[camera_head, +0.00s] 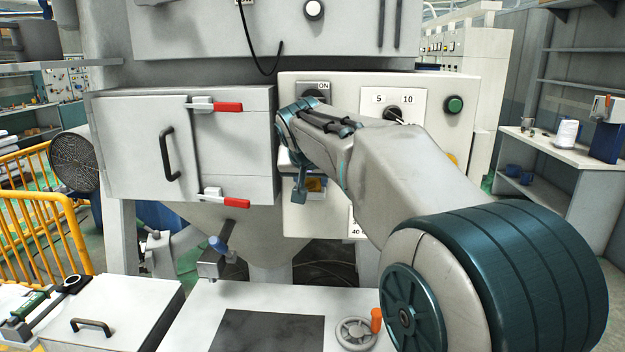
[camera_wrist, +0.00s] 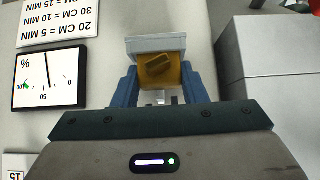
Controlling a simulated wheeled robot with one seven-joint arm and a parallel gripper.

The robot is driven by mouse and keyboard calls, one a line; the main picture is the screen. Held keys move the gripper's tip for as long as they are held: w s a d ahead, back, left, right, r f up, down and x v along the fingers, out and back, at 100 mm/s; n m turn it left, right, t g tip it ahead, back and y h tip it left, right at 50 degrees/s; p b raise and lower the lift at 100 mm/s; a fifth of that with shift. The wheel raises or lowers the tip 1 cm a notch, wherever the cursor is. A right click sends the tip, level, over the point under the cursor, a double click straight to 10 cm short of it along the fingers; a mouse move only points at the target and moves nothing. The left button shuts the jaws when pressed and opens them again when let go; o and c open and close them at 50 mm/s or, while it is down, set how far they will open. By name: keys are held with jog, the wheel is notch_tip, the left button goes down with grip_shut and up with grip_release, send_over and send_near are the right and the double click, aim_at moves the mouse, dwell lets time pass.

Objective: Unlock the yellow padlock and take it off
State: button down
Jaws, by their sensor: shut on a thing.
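The yellow padlock (camera_wrist: 158,72) sits between the two blue fingers of my gripper (camera_wrist: 160,82) in the wrist view. A raised yellow ridge runs slantwise across its face, and a pale grey block (camera_wrist: 156,44) adjoins its upper edge. Small silvery parts show below it, partly hidden by the gripper. I cannot tell whether the shackle is open. In the head view, a small yellow patch of the padlock (camera_head: 316,185) shows beside my gripper (camera_head: 307,190), at the lower part of the control panel. My arm hides much of that area.
The control panel (camera_head: 455,82) carries an ON knob, a 5–10 dial and a green button (camera_head: 454,104). A cabinet with two red-handled latches (camera_head: 228,107) stands left of my gripper. A dial gauge (camera_wrist: 48,79) is left in the wrist view. A white worktop (camera_head: 200,310) lies below.

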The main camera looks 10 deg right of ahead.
jog(key=shift+r+p, duration=1.4)
jog(key=shift+r, duration=0.5)
jog(key=shift+f, duration=0.1)
